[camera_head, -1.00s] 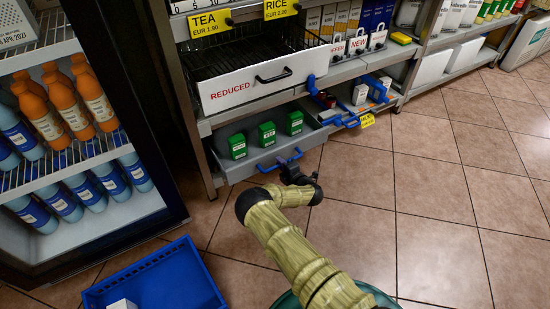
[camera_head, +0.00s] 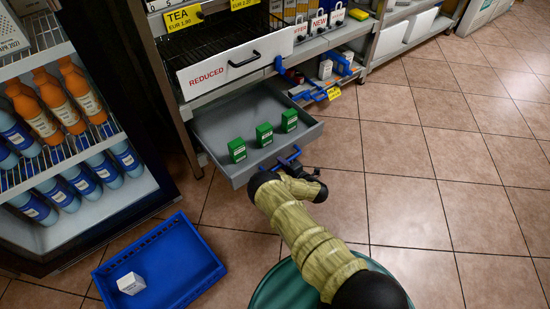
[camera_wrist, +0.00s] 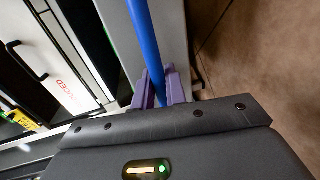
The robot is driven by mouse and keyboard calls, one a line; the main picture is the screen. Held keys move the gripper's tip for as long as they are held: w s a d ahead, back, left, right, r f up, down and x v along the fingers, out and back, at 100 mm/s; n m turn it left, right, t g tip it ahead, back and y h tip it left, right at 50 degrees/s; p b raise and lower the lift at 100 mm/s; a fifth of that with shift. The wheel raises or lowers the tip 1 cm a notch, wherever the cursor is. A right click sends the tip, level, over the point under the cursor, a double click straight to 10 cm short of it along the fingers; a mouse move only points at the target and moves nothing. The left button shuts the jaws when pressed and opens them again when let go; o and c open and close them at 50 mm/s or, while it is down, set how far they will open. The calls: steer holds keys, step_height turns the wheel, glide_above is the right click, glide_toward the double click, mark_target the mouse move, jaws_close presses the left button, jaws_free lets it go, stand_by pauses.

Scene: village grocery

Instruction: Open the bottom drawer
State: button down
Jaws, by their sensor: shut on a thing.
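The bottom drawer (camera_head: 217,128) is grey and stands pulled out from the shelf unit, with three green boxes (camera_head: 264,134) inside. Its blue bar handle (camera_head: 279,166) is on the front panel. My gripper (camera_head: 297,164) is at the right part of this handle. In the wrist view the blue handle (camera_wrist: 143,40) runs between the purple fingers of my gripper (camera_wrist: 160,88), which are shut on it. The fingertips are partly hidden by the handle in the wrist view.
A white drawer marked REDUCED (camera_head: 215,74) with a black handle is above. A blue crate (camera_head: 205,277) with a white box (camera_head: 131,283) lies on the floor at lower left. A fridge with bottles (camera_head: 60,120) stands at left. The tiled floor at right is clear.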

steer(key=shift+s+d, duration=0.35)
steer(key=shift+s, duration=0.1)
steer(key=c, duration=1.5)
jaws_free()
